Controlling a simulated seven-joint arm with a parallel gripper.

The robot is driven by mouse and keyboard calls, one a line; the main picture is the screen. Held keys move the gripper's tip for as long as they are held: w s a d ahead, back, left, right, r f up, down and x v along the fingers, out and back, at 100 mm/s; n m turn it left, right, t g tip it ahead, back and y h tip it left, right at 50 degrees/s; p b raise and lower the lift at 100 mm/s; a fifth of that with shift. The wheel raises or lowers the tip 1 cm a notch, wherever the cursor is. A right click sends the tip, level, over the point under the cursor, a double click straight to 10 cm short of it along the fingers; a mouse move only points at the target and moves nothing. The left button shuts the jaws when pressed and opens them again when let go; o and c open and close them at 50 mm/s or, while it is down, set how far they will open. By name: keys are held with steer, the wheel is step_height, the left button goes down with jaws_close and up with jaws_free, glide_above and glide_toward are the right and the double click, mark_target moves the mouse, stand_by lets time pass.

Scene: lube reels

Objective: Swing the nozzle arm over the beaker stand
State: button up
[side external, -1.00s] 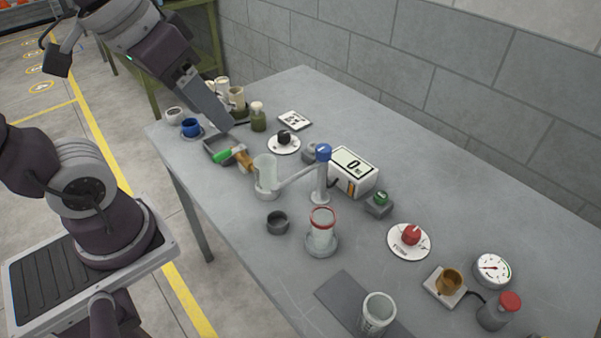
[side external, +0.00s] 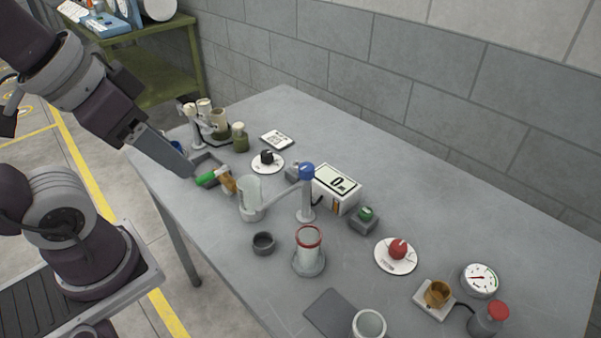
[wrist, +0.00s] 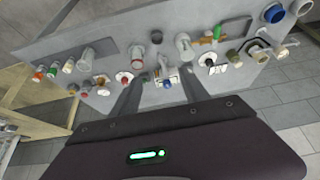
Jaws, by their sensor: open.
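The nozzle arm is a pale bar (side external: 280,195) on a grey post with a blue cap (side external: 307,171). It reaches left from the post, and its free end is at a clear beaker (side external: 250,192) in a grey stand. A second clear beaker with a red rim (side external: 309,244) stands in a round grey base in front of the post. My gripper (side external: 187,170) is at the table's left side, in front of the green-handled brush and well left of the nozzle arm. In the wrist view, its two fingers (wrist: 157,99) are spread with nothing between them.
A white display box (side external: 336,188) stands right behind the post. A small dark cup (side external: 263,242) is between the beakers. Several bottles (side external: 240,137) are at the back left. A red-knob dial (side external: 396,254) is at the right.

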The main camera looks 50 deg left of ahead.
steer(key=w+r+n+g, duration=0.1)
steer(key=w+g, duration=0.1)
steer(key=w, duration=0.9)
steer(key=n+g, duration=0.2)
steer(key=g, duration=0.2)
glide_above(306, 166)
step_height(306, 166, down, 10)
steer(key=shift+s+f, duration=0.1)
steer(key=shift+s, duration=0.05)
step_height(306, 166, down, 7)
steer(key=shift+f, duration=0.2)
steer(key=shift+c, duration=0.3)
jaws_close()
steer(key=shift+r, duration=0.1)
